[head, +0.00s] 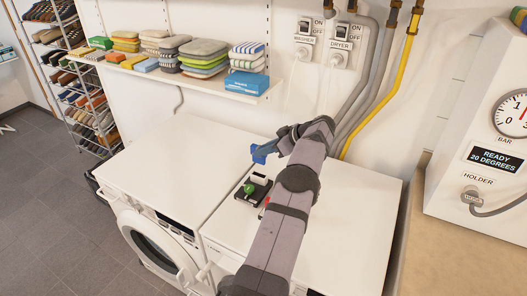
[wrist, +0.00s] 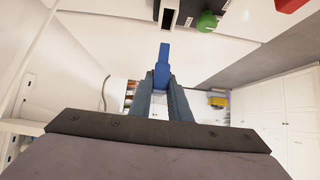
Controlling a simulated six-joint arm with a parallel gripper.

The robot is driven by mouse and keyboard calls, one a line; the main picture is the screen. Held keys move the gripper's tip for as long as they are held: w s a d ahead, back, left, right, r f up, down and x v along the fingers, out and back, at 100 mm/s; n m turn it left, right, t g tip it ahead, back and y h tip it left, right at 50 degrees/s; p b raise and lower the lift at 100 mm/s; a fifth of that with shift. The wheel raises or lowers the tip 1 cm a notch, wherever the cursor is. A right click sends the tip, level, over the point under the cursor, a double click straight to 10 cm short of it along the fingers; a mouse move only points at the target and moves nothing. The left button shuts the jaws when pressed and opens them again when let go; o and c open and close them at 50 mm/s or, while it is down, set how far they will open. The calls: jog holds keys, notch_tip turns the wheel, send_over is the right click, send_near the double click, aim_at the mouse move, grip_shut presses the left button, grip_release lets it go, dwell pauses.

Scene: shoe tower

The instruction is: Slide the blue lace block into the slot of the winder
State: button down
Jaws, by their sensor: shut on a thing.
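The blue lace block (head: 259,153) is held in my gripper (head: 270,149), above the far part of the white machine top in the head view. In the wrist view the blue block (wrist: 163,62) sticks out from between the two dark fingers of my gripper (wrist: 161,82), which are shut on it. The winder (head: 254,190) stands nearer the front, with a dark base, a white upright part and a green knob (head: 249,188). In the wrist view the white part with a dark slot (wrist: 169,14) is at the top edge, apart from the block.
Two white machines stand side by side; the right one's top (head: 345,205) is largely clear. A small red thing (head: 266,202) is partly hidden by my arm and also shows in the wrist view (wrist: 291,5). A shelf (head: 200,80) with folded cloths and pipes line the wall behind.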

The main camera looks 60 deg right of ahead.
aim_at(264, 164)
jog(key=shift+f+b, duration=2)
jog(key=shift+f, duration=0.35)
jog(key=shift+b, duration=1.05)
dwell(0.4)
jog(key=shift+f+b, duration=2.2)
jog(key=shift+f, duration=0.1)
jog(key=c, duration=1.6)
grip_release()
jog(key=shift+o, duration=0.2)
jog(key=b+v, duration=0.1)
jog(key=v, duration=0.6)
jog(key=shift+r, duration=0.2)
jog(key=shift+s, duration=0.1)
